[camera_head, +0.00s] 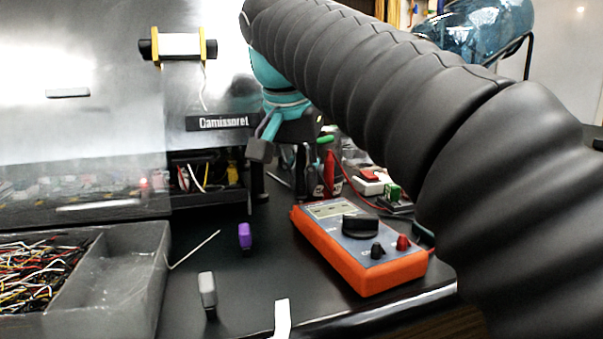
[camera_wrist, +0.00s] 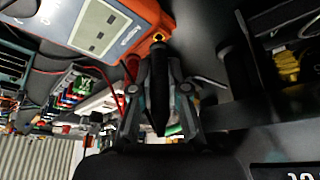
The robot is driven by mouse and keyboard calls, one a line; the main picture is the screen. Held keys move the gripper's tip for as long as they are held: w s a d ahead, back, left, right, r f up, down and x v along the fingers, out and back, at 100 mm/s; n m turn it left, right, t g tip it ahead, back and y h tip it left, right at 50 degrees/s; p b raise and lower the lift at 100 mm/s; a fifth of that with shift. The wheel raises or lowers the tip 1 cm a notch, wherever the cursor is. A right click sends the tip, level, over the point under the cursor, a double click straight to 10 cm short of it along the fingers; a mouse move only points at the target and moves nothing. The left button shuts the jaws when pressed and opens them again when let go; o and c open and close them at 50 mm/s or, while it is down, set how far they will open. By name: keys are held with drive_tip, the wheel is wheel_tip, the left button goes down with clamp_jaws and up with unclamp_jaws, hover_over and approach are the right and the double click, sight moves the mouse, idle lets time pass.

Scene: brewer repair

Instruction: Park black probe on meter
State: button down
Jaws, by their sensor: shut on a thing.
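The orange multimeter (camera_head: 345,262) lies on the dark bench, with its grey face, black dial (camera_head: 361,226) and a black and a red plug. Its orange body and display also show in the wrist view (camera_wrist: 98,28). My gripper (camera_wrist: 160,95) is shut on the black probe (camera_wrist: 158,82), a dark tapered handle between its fingers. The arm and gripper hide much there, and I cannot make out the held probe clearly.
A red probe (camera_wrist: 131,68) with a red lead is beside the fingers. A grey tray (camera_head: 120,275) of wires stands at left. A purple piece (camera_head: 245,236) and a grey piece (camera_head: 208,290) stand on the bench.

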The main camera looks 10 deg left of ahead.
drive_tip(key=shift+f, duration=0.65)
idle(1.9)
drive_tip(key=c, duration=1.1)
unclamp_jaws()
drive_tip(key=shift+r, duration=0.1)
drive_tip(key=shift+v, duration=3.9)
